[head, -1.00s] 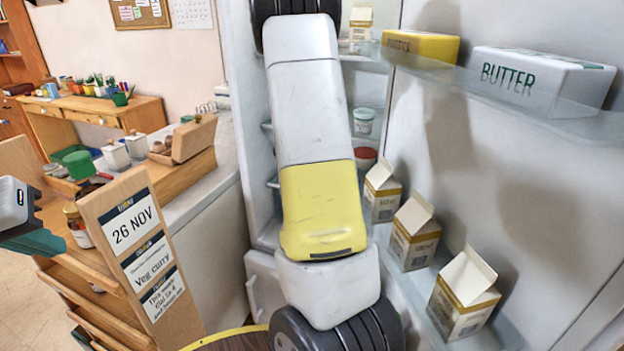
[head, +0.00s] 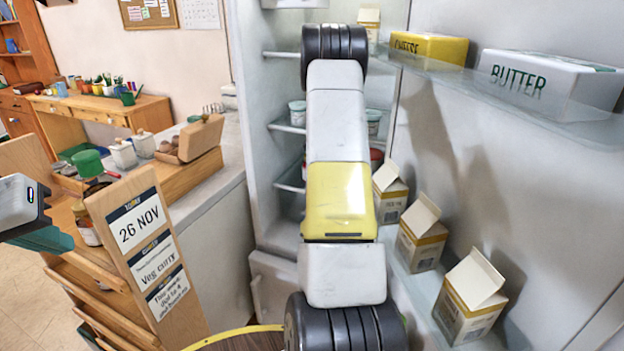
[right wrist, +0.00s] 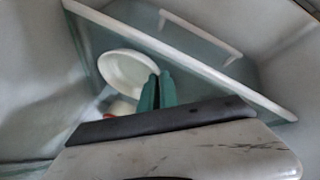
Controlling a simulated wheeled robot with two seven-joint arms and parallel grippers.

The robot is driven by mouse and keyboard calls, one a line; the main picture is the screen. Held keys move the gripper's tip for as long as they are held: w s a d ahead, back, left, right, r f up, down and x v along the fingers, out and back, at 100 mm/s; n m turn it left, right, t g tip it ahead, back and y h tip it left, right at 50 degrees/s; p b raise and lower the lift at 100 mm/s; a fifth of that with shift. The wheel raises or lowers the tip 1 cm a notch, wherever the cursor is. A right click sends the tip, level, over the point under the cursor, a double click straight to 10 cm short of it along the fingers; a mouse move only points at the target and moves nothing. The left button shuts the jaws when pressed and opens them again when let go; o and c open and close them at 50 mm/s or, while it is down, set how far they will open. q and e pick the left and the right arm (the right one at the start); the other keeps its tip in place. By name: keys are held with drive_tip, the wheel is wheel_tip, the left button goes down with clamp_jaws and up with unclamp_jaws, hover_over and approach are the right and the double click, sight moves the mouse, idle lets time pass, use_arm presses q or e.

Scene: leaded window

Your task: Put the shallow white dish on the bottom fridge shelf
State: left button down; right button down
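The shallow white dish (right wrist: 127,70) shows in the right wrist view as a pale oval, tilted in that picture. The teal fingers of my right gripper (right wrist: 157,90) are close together at its lower right rim and look shut on it. In the head view my right arm reaches into the open fridge and hides the dish and right gripper. The bottom fridge shelf cannot be made out clearly in the head view. My left gripper (head: 45,240) is at the left edge, partly cut off, with teal fingers away from the fridge; its opening is unclear.
A glass shelf with a pale edge (right wrist: 185,62) lies close around the dish. Door shelves hold a butter box (head: 548,82), a cheese box (head: 428,47) and cartons (head: 421,235). Small tubs (head: 297,113) stand inside the fridge. A wooden label board (head: 150,255) stands left.

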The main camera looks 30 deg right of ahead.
drive_tip(key=c, duration=1.6)
unclamp_jaws()
drive_tip(key=shift+f, duration=0.15)
drive_tip(key=shift+a+r, duration=0.15)
drive_tip(key=shift+r, duration=0.2)
drive_tip(key=v, duration=1.1)
drive_tip(key=shift+r, duration=0.2)
drive_tip(key=shift+s+a+r, duration=0.1)
drive_tip(key=shift+a, duration=0.1)
